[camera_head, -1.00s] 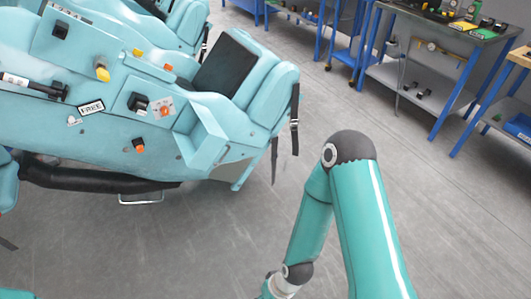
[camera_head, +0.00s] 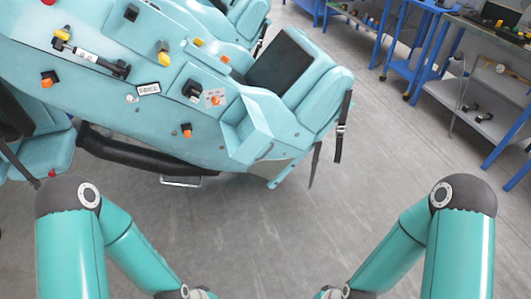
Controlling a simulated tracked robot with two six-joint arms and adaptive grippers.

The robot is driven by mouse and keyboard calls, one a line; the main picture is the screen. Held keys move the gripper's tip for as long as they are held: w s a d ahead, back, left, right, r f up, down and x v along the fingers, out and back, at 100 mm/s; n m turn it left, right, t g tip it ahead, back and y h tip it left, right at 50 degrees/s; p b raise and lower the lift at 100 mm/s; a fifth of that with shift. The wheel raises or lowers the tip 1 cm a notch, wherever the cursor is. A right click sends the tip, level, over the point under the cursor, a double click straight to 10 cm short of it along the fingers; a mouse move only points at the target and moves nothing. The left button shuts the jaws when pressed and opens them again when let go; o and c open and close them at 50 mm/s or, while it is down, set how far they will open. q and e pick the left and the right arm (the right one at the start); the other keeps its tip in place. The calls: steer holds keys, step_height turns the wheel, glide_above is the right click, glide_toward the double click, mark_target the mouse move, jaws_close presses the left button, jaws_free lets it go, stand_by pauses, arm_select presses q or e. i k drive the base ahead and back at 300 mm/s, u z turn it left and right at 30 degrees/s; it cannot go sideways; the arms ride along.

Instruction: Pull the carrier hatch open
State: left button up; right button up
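The light-blue coaster carrier (camera_head: 210,65) fills the upper left of the head view, tilted in the picture. Its side has several knobs, a black strut (camera_head: 95,56) and a small white label (camera_head: 149,88). I cannot tell for sure which panel is the hatch, and I see no clearly open one. My two arms show at the lower left and lower right, apart from the carrier. Both forearms run down toward the bottom middle, and my grippers are below the picture's edge.
A black padded bar (camera_head: 135,155) and a metal step (camera_head: 181,181) are under the carrier. A black strap (camera_head: 342,128) hangs at its right end. Blue-legged workbenches (camera_head: 470,110) with tools stand at the upper right. The grey floor (camera_head: 300,225) between is clear.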

mark_target(247, 133)
steer(key=z, duration=0.05)
steer(key=i, duration=1.5)
steer(key=u, duration=0.05)
